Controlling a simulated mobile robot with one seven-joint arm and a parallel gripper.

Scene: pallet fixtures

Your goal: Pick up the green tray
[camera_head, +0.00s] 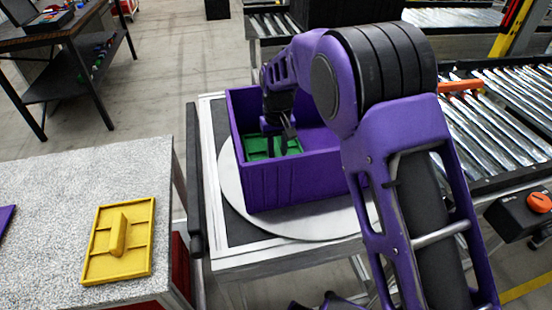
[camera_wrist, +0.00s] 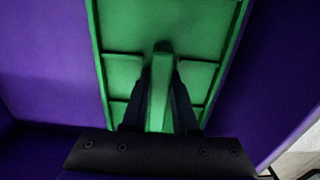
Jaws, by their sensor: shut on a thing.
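The green tray (camera_head: 258,147) lies inside the purple box (camera_head: 290,190), seen partly behind my arm in the head view. In the wrist view the green tray (camera_wrist: 120,68) has raised dividers and a central upright handle. My gripper (camera_wrist: 161,92) has its two dark fingers on either side of that handle and is shut on it. In the head view my gripper (camera_head: 280,140) reaches down into the box. The tray's underside and far parts are hidden.
The purple box stands on a round white plate (camera_head: 235,200) on a framed stand. A yellow tray (camera_head: 105,250) with a handle lies on the speckled table (camera_head: 50,230) at left. Roller conveyors (camera_head: 500,115) are at right. A dark workbench (camera_head: 60,40) stands at upper left.

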